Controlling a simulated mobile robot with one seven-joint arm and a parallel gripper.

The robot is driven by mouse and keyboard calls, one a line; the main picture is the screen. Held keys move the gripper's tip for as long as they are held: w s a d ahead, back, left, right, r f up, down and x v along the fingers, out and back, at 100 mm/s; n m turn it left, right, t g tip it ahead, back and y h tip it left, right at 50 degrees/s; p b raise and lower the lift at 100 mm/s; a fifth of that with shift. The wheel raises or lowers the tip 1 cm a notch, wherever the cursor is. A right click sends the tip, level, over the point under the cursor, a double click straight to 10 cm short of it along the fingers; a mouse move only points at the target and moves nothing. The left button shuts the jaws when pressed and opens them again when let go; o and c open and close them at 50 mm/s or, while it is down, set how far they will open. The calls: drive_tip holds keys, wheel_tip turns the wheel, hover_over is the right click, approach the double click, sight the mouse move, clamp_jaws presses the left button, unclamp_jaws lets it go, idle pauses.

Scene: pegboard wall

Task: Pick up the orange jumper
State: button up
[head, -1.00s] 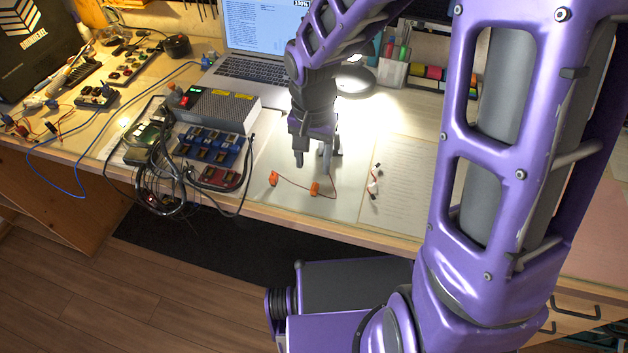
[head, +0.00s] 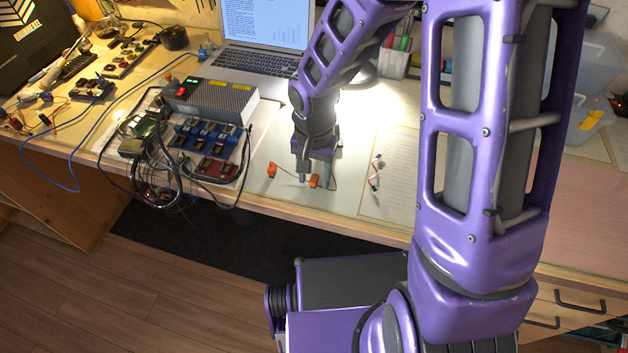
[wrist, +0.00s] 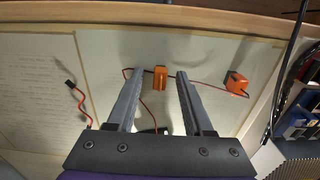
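The orange jumper has two orange blocks joined by a thin red-orange wire. In the head view its left block (head: 271,171) lies on the pale mat, and its other block is by my fingertips. In the wrist view the near block (wrist: 160,78) shows between my two fingers, with a gap on each side, and the far block (wrist: 237,84) lies to the right. My gripper (head: 314,184) points down over the bench and is open; it also shows in the wrist view (wrist: 160,73). Whether the fingertips touch the mat cannot be told.
A small red wire with dark ends (head: 375,176) lies to the right on a printed sheet (head: 397,165). A grey power box (head: 212,102), blue modules (head: 208,140) and black cables stand to the left. A laptop (head: 258,55) is behind. The bench's front edge is close.

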clamp_jaws()
